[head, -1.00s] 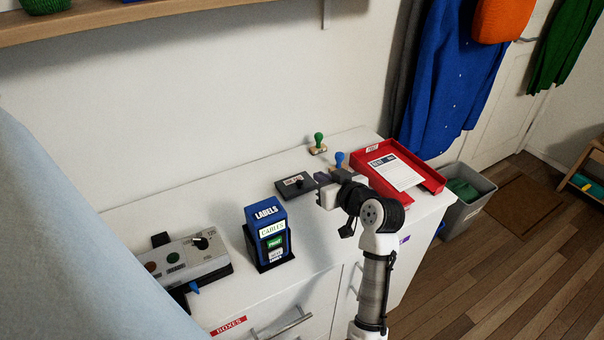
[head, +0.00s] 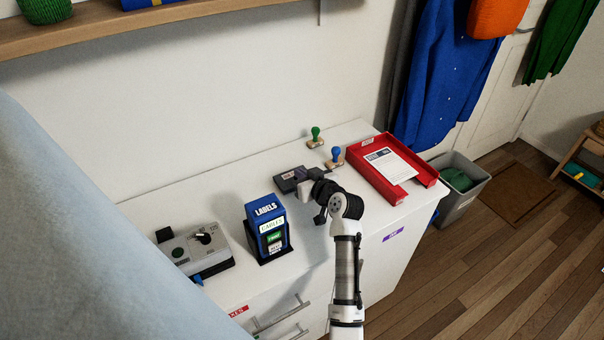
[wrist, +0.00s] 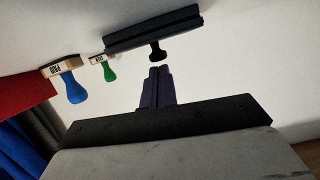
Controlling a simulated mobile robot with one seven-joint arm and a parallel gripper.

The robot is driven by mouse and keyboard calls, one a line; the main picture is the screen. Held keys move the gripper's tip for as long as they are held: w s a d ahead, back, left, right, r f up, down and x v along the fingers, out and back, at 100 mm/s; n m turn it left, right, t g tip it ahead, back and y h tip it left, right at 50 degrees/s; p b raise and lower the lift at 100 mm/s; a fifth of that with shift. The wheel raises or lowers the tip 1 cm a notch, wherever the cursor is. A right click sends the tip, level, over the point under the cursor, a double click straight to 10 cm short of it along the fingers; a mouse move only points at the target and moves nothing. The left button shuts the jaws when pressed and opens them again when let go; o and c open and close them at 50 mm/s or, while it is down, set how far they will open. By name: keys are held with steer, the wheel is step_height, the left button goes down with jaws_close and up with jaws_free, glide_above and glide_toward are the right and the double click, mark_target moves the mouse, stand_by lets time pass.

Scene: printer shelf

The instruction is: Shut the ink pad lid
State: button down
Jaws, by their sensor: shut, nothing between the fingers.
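The ink pad (head: 288,180) is a flat dark slab with a pale label, lying on the white cabinet top. In the wrist view the ink pad (wrist: 150,32) shows nearly edge-on, with a black knob (wrist: 158,52) standing out from its lid. The lid looks flat along the base; I cannot tell whether a small gap is left. My gripper (head: 301,174) is at the pad's right side in the head view and hides part of it. In the wrist view my gripper's dark fingers (wrist: 158,70) are together and empty, pointing toward the knob, with a small space between.
A green-handled stamp (head: 315,139) and a blue-handled stamp (head: 335,157) stand behind and right of the pad. A red tray (head: 410,191) with a paper lies further right. A blue labels box (head: 266,222) and a grey device (head: 202,250) stand left.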

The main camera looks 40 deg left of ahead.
steer(key=shift+s+d+f+b, duration=0.1)
steer(key=shift+f+b, duration=0.65)
steer(key=shift+b, duration=0.35)
steer(key=shift+s, duration=0.1)
steer(key=shift+f, duration=0.2)
steer(key=r, duration=0.1)
steer(key=d+r, duration=0.1)
steer(key=r, duration=0.1)
steer(key=d+r+p, duration=0.1)
steer(key=r, duration=0.1)
steer(key=shift+s+d+r, duration=0.1)
steer(key=shift+s+r, duration=0.05)
steer(key=shift+r, duration=0.05)
steer(key=b+v, duration=0.2)
steer(key=v, duration=0.5)
steer(key=shift+d+r, duration=0.25)
steer(key=shift+r, duration=0.1)
steer(key=shift+s, duration=0.15)
